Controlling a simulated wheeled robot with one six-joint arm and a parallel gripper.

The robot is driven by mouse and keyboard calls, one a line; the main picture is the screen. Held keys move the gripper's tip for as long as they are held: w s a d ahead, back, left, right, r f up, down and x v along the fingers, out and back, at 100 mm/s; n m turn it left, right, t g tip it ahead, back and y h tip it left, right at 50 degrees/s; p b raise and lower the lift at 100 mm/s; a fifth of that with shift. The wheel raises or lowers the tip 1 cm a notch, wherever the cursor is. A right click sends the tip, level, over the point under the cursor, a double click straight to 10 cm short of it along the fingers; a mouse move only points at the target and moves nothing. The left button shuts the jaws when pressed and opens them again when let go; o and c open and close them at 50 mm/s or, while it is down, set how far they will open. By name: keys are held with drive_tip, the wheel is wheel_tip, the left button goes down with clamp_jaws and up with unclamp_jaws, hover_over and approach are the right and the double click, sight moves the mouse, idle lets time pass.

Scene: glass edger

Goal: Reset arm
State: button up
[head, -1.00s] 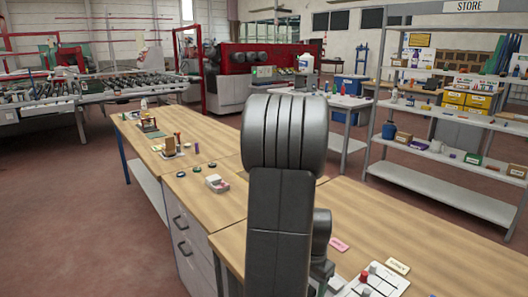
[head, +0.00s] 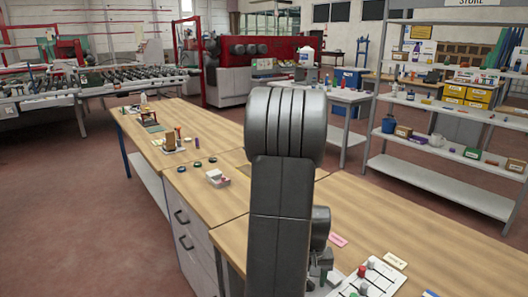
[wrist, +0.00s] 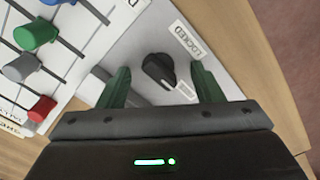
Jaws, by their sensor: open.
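My gripper (wrist: 160,72) is open, with its two green fingers apart on either side of a black rotary knob (wrist: 159,71) in the wrist view. The knob sits on a grey panel (wrist: 140,45) with a label reading LOCKED beside it. Nothing shows held between the fingers; I cannot tell if they touch the panel. In the head view my arm hides the knob and most of the gripper.
A white slider board (wrist: 70,12) with green, grey and red knobs lies close beside the panel; it also shows in the head view (head: 383,281). Small items stand along the wooden bench (head: 400,225). A grey shelf (head: 440,178) stands at the right.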

drive_tip(key=n+p, duration=0.1)
drive_tip(key=n, duration=0.2)
drive_tip(key=shift+r+n, duration=0.1)
drive_tip(key=shift+n, duration=0.3)
drive_tip(key=shift+n+p, duration=0.75)
drive_tip(key=shift+n, duration=1.15)
drive_tip(key=shift+a, duration=0.1)
